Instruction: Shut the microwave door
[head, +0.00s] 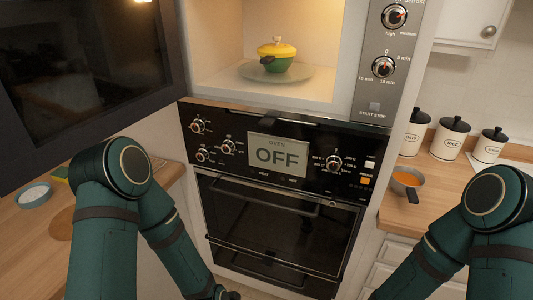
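The microwave (223,60) is open, with its lit white cavity facing me above the oven. Its dark door (85,70) is swung wide open to the left and fills the upper left of the head view. A small yellow and green lidded pot (277,55) sits on the round plate (245,72) inside. My two green arms reach down from the lower left and lower right. Both grippers are out of sight below the frame or hidden by the arms, and neither arm visibly touches the door.
The oven (275,225) below is closed, and its display reads OFF. The right counter holds several white canisters (449,140) and a small orange-filled pan (408,179).

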